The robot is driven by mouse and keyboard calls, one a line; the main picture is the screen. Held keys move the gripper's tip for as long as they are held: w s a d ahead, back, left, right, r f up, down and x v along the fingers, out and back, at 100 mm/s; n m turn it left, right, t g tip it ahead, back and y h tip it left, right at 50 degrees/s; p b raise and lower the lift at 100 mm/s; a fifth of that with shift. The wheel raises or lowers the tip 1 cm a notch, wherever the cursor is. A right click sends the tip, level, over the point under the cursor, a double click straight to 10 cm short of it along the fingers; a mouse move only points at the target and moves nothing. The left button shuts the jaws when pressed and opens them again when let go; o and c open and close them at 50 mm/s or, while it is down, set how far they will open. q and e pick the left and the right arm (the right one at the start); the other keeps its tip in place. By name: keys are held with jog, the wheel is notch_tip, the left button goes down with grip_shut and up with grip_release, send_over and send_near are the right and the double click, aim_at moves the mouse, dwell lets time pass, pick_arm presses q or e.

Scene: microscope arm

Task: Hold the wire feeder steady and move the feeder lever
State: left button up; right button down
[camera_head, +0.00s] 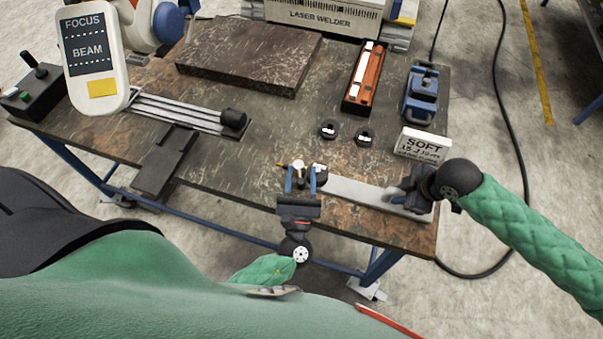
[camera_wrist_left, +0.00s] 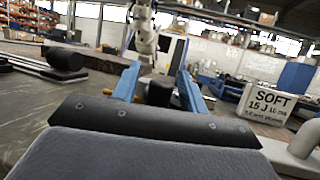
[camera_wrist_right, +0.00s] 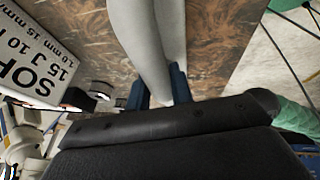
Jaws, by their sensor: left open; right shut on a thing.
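The wire feeder is a long grey body (camera_head: 355,191) lying near the front right edge of the table. My right gripper (camera_head: 403,193) is shut on its right end, and in the right wrist view the grey body (camera_wrist_right: 152,40) runs between the blue fingers. My left gripper (camera_head: 300,176) is open at the feeder's left end, its blue fingers on either side of a small pale upright part (camera_head: 299,168). In the left wrist view a dark round knob (camera_wrist_left: 159,93) shows between the spread fingers. Whether that is the lever, and whether a finger touches it, I cannot tell.
Behind the feeder stand two small black round parts (camera_head: 329,130), an orange tray (camera_head: 366,80), a blue device (camera_head: 422,92) and a white SOFT label block (camera_head: 423,145). A dark slab (camera_head: 250,58) lies further back. The table between slab and feeder is mostly clear.

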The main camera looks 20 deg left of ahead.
pick_arm(q)
jog(key=shift+w+r, duration=0.1)
jog(key=shift+w, duration=0.1)
grip_shut()
jog(key=shift+s+a+m+h, duration=0.1)
jog(key=shift+a+m+h, duration=0.15)
jog(key=shift+h, duration=0.45)
jog(key=shift+s+a+m+h, duration=0.1)
jog(key=shift+a+m+h, duration=0.1)
jog(key=shift+m+h, duration=0.85)
jog(key=shift+a+m+h, duration=0.25)
jog(key=shift+m+h, duration=0.2)
jog(key=shift+h, duration=1.15)
jog(key=shift+s+a+m+h, duration=0.1)
jog(key=shift+a+m+h, duration=0.1)
jog(key=shift+m+h, duration=0.85)
jog(key=shift+w+a+m+g+h, duration=0.1)
jog(key=shift+a+m+g+h, duration=0.4)
jog(key=shift+h, duration=1.1)
jog(key=shift+w+a+m+g+h, duration=0.1)
jog(key=shift+m+g+h, duration=0.45)
jog(key=shift+m+h, duration=0.8)
jog(key=shift+a+m+g+h, duration=0.25)
jog(key=shift+m+g+h, duration=0.25)
jog(key=shift+h, duration=1.35)
jog(key=shift+a+g+h, duration=0.1)
jog(key=shift+g+h, duration=0.3)
jog(key=shift+g, duration=0.15)
